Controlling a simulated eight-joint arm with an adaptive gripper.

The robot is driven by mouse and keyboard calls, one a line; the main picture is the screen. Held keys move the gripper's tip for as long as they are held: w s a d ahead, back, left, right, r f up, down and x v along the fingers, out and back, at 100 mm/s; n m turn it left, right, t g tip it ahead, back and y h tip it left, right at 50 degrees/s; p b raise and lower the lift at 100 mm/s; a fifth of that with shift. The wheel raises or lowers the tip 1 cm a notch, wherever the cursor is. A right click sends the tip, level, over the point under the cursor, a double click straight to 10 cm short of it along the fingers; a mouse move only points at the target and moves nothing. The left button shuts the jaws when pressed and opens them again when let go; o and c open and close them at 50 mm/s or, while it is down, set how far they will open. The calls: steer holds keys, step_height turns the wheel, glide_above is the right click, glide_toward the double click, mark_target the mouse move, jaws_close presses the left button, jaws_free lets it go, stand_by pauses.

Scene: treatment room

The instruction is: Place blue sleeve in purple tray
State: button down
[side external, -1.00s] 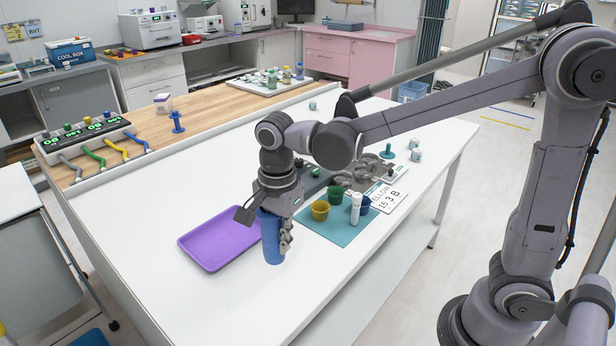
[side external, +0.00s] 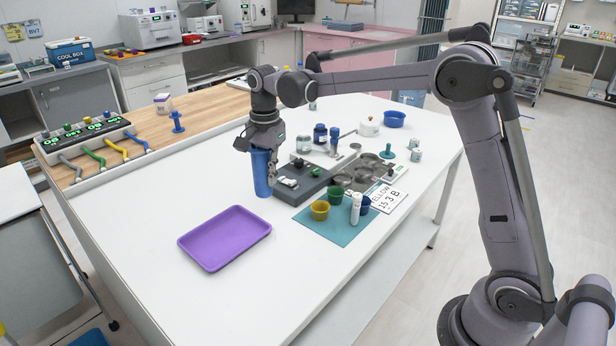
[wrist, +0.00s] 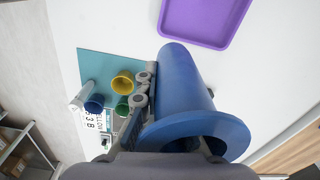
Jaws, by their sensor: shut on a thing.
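The blue sleeve (side external: 261,174) is a tall blue tube with a wider rim. My gripper (side external: 270,168) is shut on it and holds it upright, behind the purple tray in the side view. Whether its lower end touches the table cannot be told. In the wrist view the sleeve (wrist: 188,95) fills the middle, with my gripper's finger (wrist: 142,95) along its side. The purple tray (side external: 225,238) lies flat and empty on the white table, in front of and left of the sleeve. The tray also shows at the top of the wrist view (wrist: 203,40).
A grey device (side external: 300,182) stands just right of the sleeve. A teal mat (side external: 335,231) holds a yellow cup (side external: 320,210), a green cup (side external: 335,194) and a white bottle (side external: 356,208). The white table between sleeve and tray is clear.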

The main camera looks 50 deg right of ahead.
steer(key=shift+w+d+f, duration=0.1)
steer(key=shift+w+d, duration=0.2)
steer(key=shift+w, duration=0.05)
steer(key=shift+w+a+f, duration=0.15)
steer(key=shift+w, duration=0.05)
glide_above(232, 242)
step_height(232, 242, down, 7)
steer(key=shift+w+f, duration=0.1)
steer(key=shift+f, duration=1.75)
steer(key=shift+f, duration=0.15)
steer(key=c, duration=1.5)
jaws_free()
